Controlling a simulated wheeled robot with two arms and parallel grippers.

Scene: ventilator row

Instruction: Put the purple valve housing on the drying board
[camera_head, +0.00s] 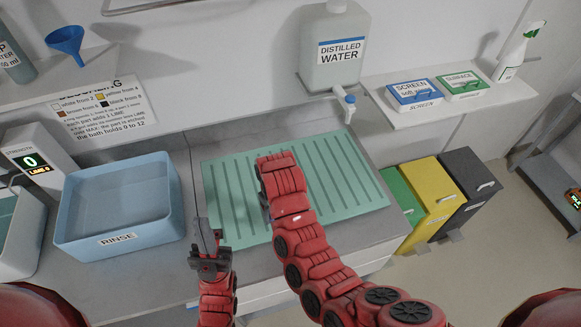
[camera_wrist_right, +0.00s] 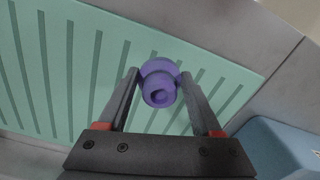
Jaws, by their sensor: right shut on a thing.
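The purple valve housing (camera_wrist_right: 160,84) sits between the fingertips of my right gripper (camera_wrist_right: 157,82) in the right wrist view. The gripper is shut on it, with a round hollow end facing the camera. The green ribbed drying board (camera_head: 350,185) lies on the counter; it also shows behind the housing in the right wrist view (camera_wrist_right: 75,65). I cannot tell the gap between housing and board. In the head view my right arm covers part of the board and hides its gripper and the housing. My left gripper (camera_head: 209,238) is left of the board's front; its finger gap is unclear.
A blue rinse tub (camera_head: 118,240) stands left of the board. A distilled water jug (camera_head: 335,50) with a tap is behind it. Coloured bins (camera_head: 432,190) stand at the right, below a shelf (camera_head: 445,108) with two boxes. The board's right part is bare.

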